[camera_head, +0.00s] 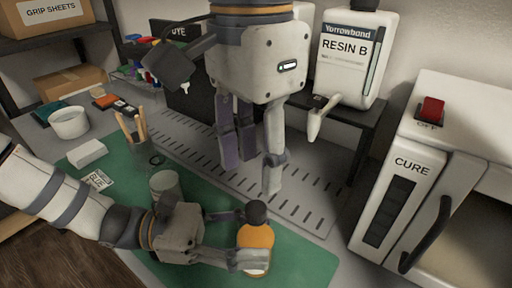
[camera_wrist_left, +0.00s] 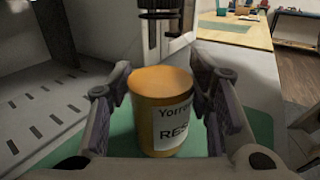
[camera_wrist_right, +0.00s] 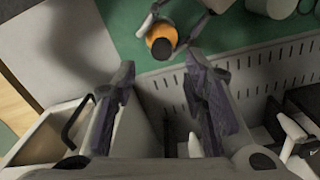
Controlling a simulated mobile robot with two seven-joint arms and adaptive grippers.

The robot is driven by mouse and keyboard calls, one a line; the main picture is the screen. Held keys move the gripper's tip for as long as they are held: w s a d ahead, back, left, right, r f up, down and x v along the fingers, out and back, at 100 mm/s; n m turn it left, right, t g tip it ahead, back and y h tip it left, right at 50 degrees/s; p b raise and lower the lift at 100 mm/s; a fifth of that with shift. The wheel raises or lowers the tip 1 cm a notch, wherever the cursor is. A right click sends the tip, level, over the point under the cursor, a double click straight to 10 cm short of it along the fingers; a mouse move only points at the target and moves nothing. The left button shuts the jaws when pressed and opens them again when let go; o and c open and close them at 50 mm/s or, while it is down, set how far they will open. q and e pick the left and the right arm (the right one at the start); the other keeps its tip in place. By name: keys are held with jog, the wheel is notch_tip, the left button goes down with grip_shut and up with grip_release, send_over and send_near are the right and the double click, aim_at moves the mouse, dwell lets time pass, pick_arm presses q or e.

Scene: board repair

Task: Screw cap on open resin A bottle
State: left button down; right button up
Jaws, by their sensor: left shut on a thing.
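An orange resin bottle (camera_head: 256,238) is between the fingers of my left gripper (camera_head: 240,240), low over the green mat; its label shows in the left wrist view (camera_wrist_left: 170,125). That gripper is shut on the bottle's sides. A dark round piece (camera_head: 256,212) shows at the bottle's far upper side in the head view, and in the right wrist view (camera_wrist_right: 161,48). The left wrist view shows a bare orange top, so I cannot tell whether this piece is seated on the bottle. My right gripper (camera_head: 255,170) is open and empty, pointing down above the slotted plate.
A white Resin B container (camera_head: 345,60) stands on a dark shelf at the back. The cure oven (camera_head: 385,180) stands at the right. A grey cup (camera_head: 165,185) is beside my left arm. The slotted plate (camera_head: 310,215) beyond the mat is mostly clear.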

aim_at(256, 208)
jog(key=n, duration=0.3)
jog(key=shift+w+d+r, duration=0.1)
jog(key=shift+w+r, duration=0.05)
jog(key=shift+f, duration=4)
